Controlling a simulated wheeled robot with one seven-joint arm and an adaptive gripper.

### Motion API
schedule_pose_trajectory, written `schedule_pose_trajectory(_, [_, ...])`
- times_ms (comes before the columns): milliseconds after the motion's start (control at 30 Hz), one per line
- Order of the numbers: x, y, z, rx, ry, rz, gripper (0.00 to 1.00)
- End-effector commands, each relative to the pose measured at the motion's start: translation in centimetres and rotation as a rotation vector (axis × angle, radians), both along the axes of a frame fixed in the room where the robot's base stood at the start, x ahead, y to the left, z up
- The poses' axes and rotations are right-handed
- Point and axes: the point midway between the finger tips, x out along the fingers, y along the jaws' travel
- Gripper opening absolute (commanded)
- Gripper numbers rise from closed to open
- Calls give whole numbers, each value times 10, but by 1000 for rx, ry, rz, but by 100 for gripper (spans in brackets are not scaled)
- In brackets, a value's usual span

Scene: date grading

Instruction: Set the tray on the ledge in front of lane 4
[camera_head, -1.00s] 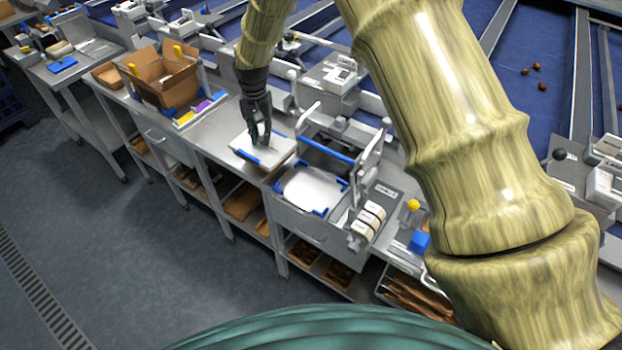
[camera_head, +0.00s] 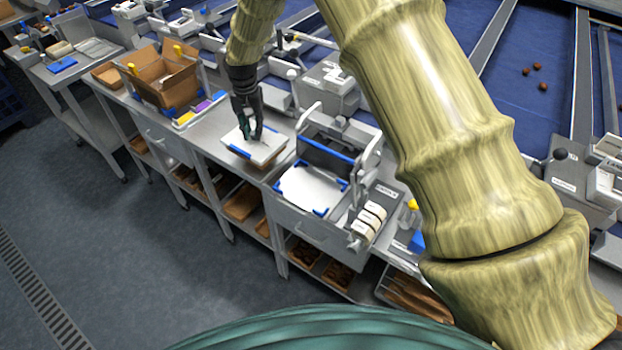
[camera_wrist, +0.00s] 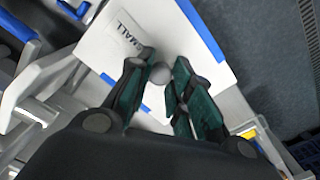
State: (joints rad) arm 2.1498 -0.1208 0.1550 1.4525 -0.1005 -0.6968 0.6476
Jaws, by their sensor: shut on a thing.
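A flat white tray (camera_head: 254,148) with blue edge strips is over the metal bench ledge (camera_head: 210,137), left of the weighing station. In the wrist view the tray (camera_wrist: 168,22) carries a label reading SMALL, and a round grey knob (camera_wrist: 160,73) stands between my fingertips. My gripper (camera_head: 254,138) is shut on the tray from above; it also shows in the wrist view (camera_wrist: 158,90). A brown surface shows under the tray's front right edge; I cannot tell what it belongs to. I cannot make out a lane 4 marking.
A station to the right holds another white sheet or tray (camera_head: 312,190) between blue corner pieces. White blocks (camera_head: 368,220) stand beside it. An open cardboard box (camera_head: 163,80) is on the bench to the left. Blue lanes with a few dates (camera_head: 538,70) lie behind.

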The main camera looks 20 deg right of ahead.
Motion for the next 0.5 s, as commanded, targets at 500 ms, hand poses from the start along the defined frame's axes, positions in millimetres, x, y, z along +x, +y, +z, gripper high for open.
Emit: schedule_pose_trajectory(500, [26, 19, 0, 1, -1, 0, 0])
